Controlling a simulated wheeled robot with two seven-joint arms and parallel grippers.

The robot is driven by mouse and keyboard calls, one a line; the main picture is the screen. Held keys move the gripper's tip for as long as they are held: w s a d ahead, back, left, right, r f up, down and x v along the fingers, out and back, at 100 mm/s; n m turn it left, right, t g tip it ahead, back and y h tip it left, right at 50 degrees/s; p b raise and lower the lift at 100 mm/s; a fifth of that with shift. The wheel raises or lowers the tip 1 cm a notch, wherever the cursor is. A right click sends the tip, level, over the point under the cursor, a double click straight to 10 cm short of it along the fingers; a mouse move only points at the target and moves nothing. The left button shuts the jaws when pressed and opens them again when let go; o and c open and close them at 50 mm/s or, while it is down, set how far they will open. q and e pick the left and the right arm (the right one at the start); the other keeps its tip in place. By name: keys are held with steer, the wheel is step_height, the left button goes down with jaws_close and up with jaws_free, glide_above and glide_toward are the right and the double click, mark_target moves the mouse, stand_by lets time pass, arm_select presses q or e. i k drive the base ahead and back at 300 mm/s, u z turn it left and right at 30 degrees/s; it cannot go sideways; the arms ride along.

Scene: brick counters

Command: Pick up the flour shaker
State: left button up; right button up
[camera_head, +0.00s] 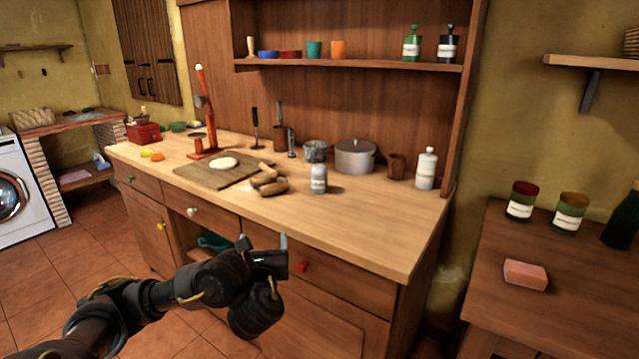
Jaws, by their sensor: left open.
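The likely flour shaker (319,184), a small grey-white container with a label, stands upright near the front edge of the wooden counter (370,222). My left gripper (264,242) is open and empty. It is in front of the counter's drawers, below and to the left of the shaker in the picture, and apart from it. My right gripper does not show.
The counter's front right is clear. Drawer knobs stick out near my gripper.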

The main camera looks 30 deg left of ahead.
mark_target(318, 173)
steer(key=i, duration=1.2)
steer(key=z, duration=0.1)
